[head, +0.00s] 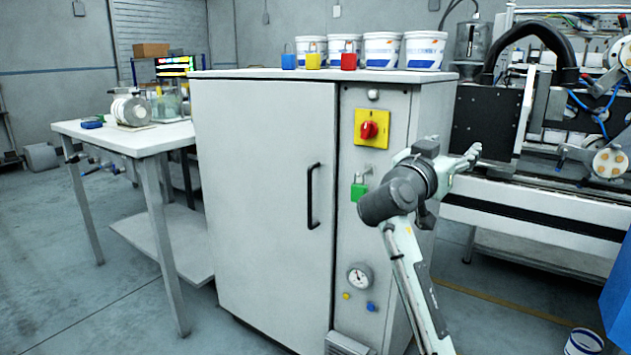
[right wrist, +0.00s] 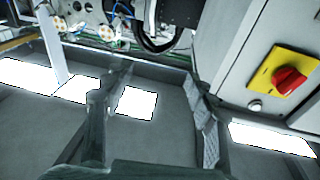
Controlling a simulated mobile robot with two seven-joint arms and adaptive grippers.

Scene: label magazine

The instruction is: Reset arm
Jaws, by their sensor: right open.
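My right gripper (head: 470,156) is in front of the right edge of the grey cabinet (head: 262,190), pointing right towards the machine. It is open and I see nothing held in it. In the right wrist view its two fingers stand apart (right wrist: 158,85), with the gap between them empty. My right arm comes up from the bottom of the head view, in front of the cabinet's right side. My left gripper is not in view.
A red switch (head: 368,130) on a yellow plate and a green padlock (head: 359,191) are on the cabinet front, left of my gripper. Blue (head: 289,61), yellow (head: 313,61) and red (head: 348,61) padlocks stand on top. A machine (head: 560,130) is at right, a table (head: 130,138) at left.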

